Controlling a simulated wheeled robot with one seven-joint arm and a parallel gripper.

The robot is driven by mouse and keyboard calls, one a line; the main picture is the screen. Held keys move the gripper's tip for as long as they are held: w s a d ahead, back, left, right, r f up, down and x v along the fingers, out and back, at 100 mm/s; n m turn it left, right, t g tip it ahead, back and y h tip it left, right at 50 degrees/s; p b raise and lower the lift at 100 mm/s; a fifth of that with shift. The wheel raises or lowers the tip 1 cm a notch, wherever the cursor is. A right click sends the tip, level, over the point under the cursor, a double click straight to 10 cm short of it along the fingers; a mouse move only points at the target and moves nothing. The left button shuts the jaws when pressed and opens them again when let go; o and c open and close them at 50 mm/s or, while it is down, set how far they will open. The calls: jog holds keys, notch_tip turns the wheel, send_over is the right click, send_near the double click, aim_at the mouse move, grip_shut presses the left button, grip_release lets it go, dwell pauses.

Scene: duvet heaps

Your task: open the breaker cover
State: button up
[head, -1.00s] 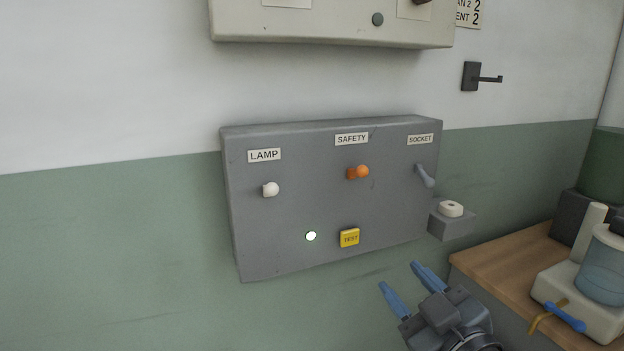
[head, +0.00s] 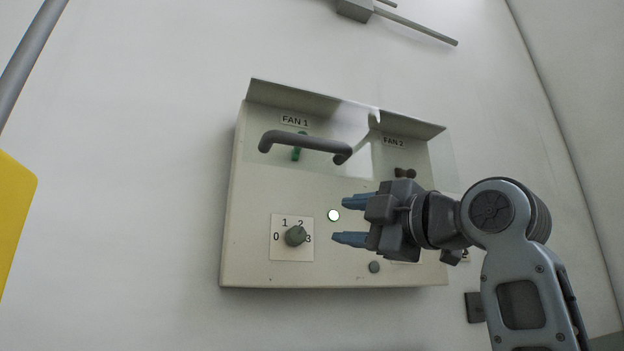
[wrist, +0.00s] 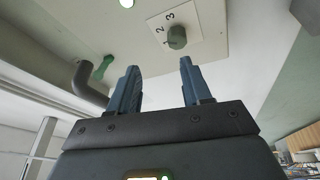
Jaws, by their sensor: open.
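A cream panel box (head: 250,265) hangs on the wall. A clear cover (head: 364,128) spans its upper part, in front of the FAN 1 and FAN 2 switches, and appears down. A dark grey bar handle (head: 305,144) stands out from the cover's left side; it also shows at the left of the wrist view (wrist: 88,86). A green lever (head: 296,153) is partly hidden by the handle. My gripper (head: 342,220) is open and empty, below and right of the handle in the head view, fingers pointing left. In the wrist view its fingertips (wrist: 158,70) are apart from the handle.
A green-grey rotary knob (head: 295,236) with numbers is at the panel's lower left. A lit round lamp (head: 334,215) is near my fingertips. A grey bracket with rods (head: 400,22) is above. A yellow object (head: 14,220) is at far left.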

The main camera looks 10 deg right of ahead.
aim_at(318, 143)
jog(key=s+a+r+n+g+y, duration=0.15)
jog(key=s+r+n, duration=0.35)
jog(key=r, duration=0.7)
jog(key=shift+t, duration=0.25)
jog(key=p+x, duration=0.2)
jog(key=x, duration=0.5)
jog(key=shift+w+a+f+p, duration=0.1)
jog(key=shift+a+p, duration=0.2)
jog(key=shift+c, duration=0.2)
grip_shut()
